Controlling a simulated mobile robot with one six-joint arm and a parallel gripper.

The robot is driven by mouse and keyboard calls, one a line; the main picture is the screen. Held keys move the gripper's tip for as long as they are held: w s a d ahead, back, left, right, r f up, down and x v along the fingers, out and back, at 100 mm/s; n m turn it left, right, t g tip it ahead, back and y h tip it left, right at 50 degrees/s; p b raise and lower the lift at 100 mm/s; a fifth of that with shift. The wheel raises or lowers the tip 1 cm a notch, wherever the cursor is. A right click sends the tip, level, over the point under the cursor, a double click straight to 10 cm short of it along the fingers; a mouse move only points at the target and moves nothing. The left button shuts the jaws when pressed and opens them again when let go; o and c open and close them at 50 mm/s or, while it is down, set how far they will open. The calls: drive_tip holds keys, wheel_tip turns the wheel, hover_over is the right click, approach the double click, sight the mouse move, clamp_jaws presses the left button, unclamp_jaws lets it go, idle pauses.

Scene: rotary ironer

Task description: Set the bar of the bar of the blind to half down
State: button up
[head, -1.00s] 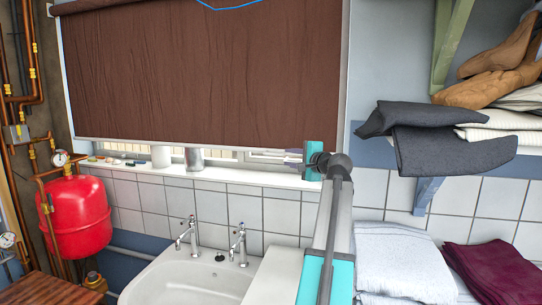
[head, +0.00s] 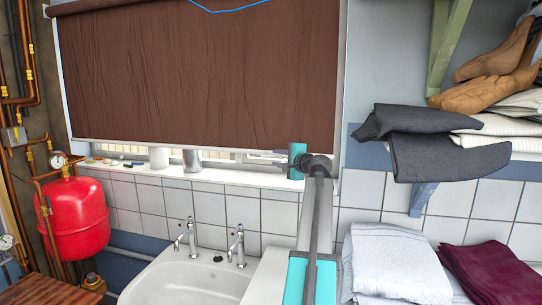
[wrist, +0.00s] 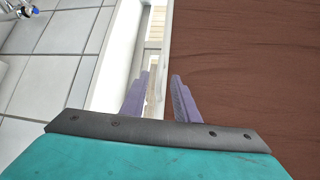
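The brown blind (head: 200,75) hangs over most of the window, with its pale bottom bar (head: 200,147) a little above the sill. A blue line runs across the blind's top. My gripper (head: 272,158) is at the bar's right part, its lavender fingers pointing left. In the wrist view the blind (wrist: 250,60) fills the right side and the bar (wrist: 166,50) runs upright. My gripper (wrist: 160,76) is open there, and the bar's line passes between its fingertips. I cannot tell whether either finger touches it.
The white sill (head: 215,176) below holds a white cup (head: 159,158) and a grey cup (head: 192,160), left of my gripper. A sink (head: 195,280) with taps is below. A red tank (head: 75,215) is left.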

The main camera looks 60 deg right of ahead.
sight(271, 156)
drive_tip(key=shift+p+x, duration=0.8)
drive_tip(key=shift+x, duration=2.45)
drive_tip(key=shift+c, duration=0.3)
clamp_jaws()
